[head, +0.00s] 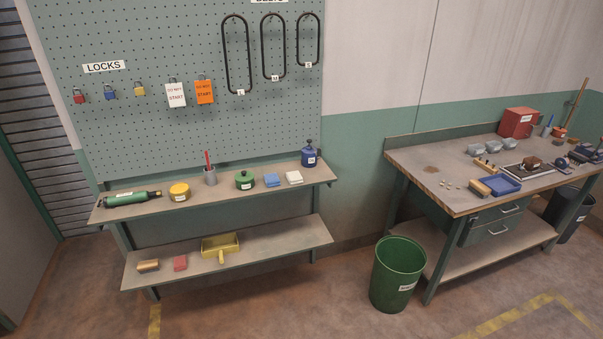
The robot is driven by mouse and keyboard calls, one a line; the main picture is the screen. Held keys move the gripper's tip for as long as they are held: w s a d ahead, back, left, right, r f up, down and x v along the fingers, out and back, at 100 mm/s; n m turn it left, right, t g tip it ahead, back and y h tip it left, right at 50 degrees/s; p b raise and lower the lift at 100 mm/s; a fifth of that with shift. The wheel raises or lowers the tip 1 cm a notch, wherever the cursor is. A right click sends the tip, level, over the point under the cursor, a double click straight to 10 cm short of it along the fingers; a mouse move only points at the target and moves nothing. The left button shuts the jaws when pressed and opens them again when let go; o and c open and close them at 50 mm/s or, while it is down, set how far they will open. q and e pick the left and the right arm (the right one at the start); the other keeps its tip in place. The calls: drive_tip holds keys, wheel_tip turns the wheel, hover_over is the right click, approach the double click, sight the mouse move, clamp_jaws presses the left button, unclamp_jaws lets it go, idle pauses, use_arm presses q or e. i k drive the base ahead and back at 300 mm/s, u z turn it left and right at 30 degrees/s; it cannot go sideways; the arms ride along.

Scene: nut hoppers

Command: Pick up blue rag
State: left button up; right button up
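The blue rag (271,179) looks like a small folded blue cloth. It lies flat on the upper shelf (220,200) below the pegboard in the head view. The rag is fully visible. Neither of my grippers shows in this view.
A green bin (397,275) stands between the shelf and the workbench (430,177). Floor in front is clear.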

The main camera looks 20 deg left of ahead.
sight(271, 180)
drive_tip(key=z, duration=0.1)
drive_tip(key=i, duration=1.45)
drive_tip(key=u, duration=0.75)
drive_tip(key=i, duration=0.8)
drive_tip(key=u, duration=0.95)
